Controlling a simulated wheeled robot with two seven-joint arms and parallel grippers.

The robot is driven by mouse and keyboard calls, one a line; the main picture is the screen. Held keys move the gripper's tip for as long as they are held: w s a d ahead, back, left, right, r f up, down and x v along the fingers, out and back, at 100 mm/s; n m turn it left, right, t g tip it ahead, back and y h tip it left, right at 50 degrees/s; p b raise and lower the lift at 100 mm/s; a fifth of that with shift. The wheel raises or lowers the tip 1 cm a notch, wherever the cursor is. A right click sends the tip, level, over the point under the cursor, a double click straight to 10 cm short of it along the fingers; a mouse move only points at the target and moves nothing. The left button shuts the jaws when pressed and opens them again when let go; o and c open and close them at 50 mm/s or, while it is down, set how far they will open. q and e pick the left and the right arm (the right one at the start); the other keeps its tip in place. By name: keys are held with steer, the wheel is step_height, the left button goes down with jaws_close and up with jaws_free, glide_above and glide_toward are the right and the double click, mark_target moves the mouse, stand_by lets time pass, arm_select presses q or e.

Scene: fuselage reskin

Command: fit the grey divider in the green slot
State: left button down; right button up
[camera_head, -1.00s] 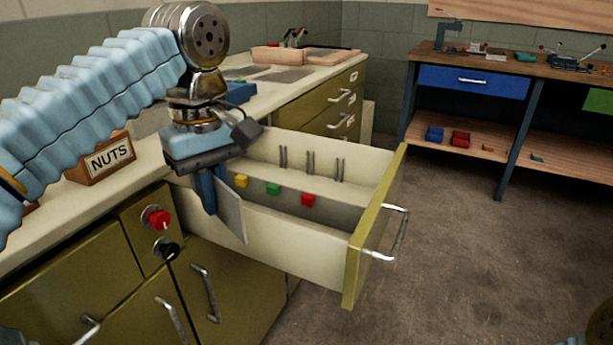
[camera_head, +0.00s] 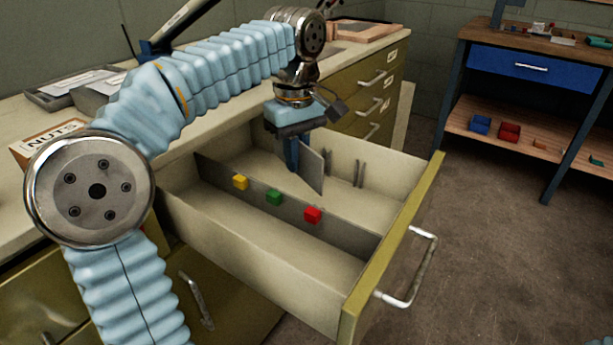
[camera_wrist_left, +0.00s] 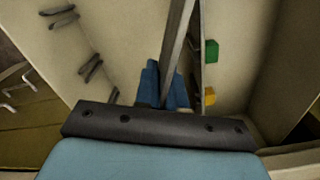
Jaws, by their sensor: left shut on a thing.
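My left gripper (camera_head: 296,164) is shut on the grey divider (camera_head: 313,170), a thin flat plate held upright over the rear compartment of the open drawer (camera_head: 270,240). In the left wrist view the divider (camera_wrist_left: 178,45) shows nearly edge-on between the blue fingers (camera_wrist_left: 163,90). The green marker (camera_head: 274,197) sits on the drawer's long inner partition between the yellow marker (camera_head: 240,182) and the red marker (camera_head: 313,215). Paired slot prongs (camera_head: 358,173) stand on the drawer's far wall; the gripper and divider hide part of that wall. My right gripper is out of view.
The long partition (camera_head: 345,235) runs beside the divider. The drawer front (camera_head: 390,250) has a metal handle (camera_head: 414,270). The NUTS box (camera_head: 45,140) stands on the counter. The front compartment is empty. A workbench (camera_head: 530,65) stands at the back right.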

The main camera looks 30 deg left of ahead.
arm_select(q)
steer(key=w+f, duration=0.2)
steer(key=f, duration=0.1)
steer(key=shift+w+f, duration=0.25)
steer(key=shift+w, duration=0.15)
steer(key=shift+w+f+b, duration=0.15)
steer(key=shift+f+b, duration=0.05)
steer(key=shift+f, duration=0.75)
steer(key=shift+w+f+b, duration=0.1)
steer(key=shift+f+b, duration=0.05)
steer(key=shift+f, duration=0.75)
steer(key=shift+f, duration=0.1)
steer(key=c, duration=1.2)
jaws_free()
step_height(320, 180, up, 12)
steer(key=p, duration=0.3)
